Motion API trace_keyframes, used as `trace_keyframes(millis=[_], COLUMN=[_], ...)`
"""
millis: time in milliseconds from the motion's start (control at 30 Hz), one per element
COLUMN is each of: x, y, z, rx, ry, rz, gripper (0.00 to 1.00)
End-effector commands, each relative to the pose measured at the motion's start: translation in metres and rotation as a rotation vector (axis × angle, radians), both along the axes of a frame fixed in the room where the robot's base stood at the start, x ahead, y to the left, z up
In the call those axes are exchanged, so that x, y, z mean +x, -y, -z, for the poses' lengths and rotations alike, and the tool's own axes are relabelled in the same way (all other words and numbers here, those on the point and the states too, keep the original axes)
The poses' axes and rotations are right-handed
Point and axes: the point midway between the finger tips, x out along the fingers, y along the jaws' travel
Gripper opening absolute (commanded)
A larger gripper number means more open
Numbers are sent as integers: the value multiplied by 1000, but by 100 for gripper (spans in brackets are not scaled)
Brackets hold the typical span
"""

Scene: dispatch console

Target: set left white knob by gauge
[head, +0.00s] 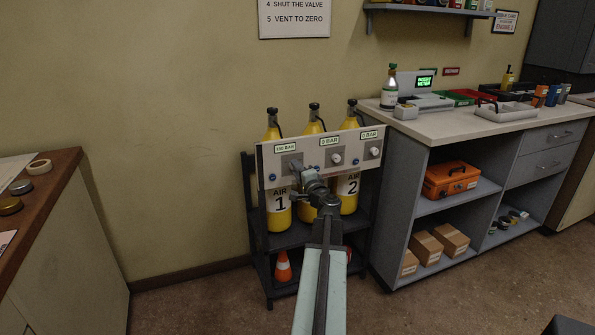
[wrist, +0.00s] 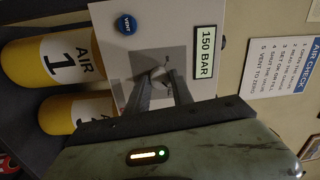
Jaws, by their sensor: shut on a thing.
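The left white knob (wrist: 158,73) sits on a grey square plate of the panel (wrist: 112,45). My gripper (wrist: 160,82) is shut on it, one finger on each side; the knob's face is partly covered. In the head view my gripper (head: 298,168) reaches the panel's left section and hides this knob. The gauge display (wrist: 205,53) beside the knob reads 150 BAR; it also shows in the head view (head: 285,147). A blue VENT button (wrist: 126,24) is on the same section.
The middle knob (head: 336,158) and right knob (head: 374,152) are on the same panel, each under a display reading 0 BAR. Yellow air cylinders (head: 278,217) stand behind it in a dark rack. A grey counter (head: 430,128) is at right, a brown one (head: 50,180) at left.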

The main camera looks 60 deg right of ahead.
Motion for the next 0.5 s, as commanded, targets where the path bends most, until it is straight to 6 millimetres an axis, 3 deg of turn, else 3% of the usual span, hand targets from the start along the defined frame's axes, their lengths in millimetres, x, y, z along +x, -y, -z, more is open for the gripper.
trace_keyframes(millis=[500], x=[-1], y=[0], z=[1], rx=[166], ry=[121], rz=[2], gripper=[0])
